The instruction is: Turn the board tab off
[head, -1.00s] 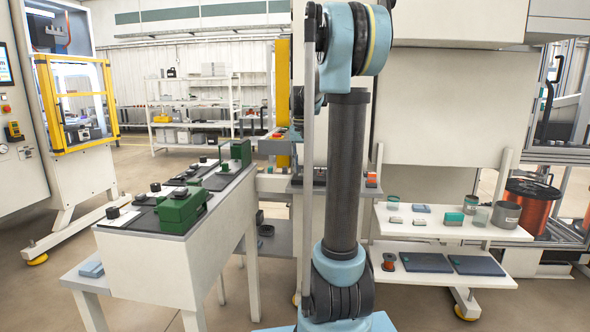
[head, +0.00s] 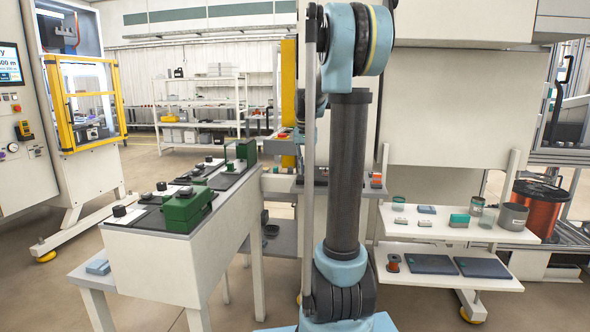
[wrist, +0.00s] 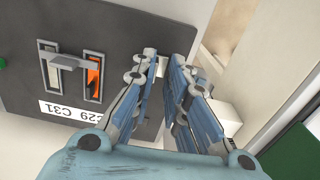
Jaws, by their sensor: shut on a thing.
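In the wrist view a dark grey board (wrist: 25,85) carries two upright slots with grey frames. The left slot (wrist: 49,68) has a grey bar across toward the right slot. The right slot (wrist: 94,76) shows orange inside. A white label (wrist: 70,111) with upside-down lettering lies below them. My gripper (wrist: 171,62) is at the board's right side, to the right of both slots. Its fingers are close together, shut on a small pale piece (wrist: 163,67) that they mostly hide. I cannot tell whether this piece is the board tab. The gripper is not visible in the head view.
In the wrist view a pale block (wrist: 224,115) stands right of the fingers, with a green part (wrist: 293,152) at lower right. In the head view, a long bench (head: 160,260) is at left and a shelf of small containers (head: 455,231) at right. Floor shows between them.

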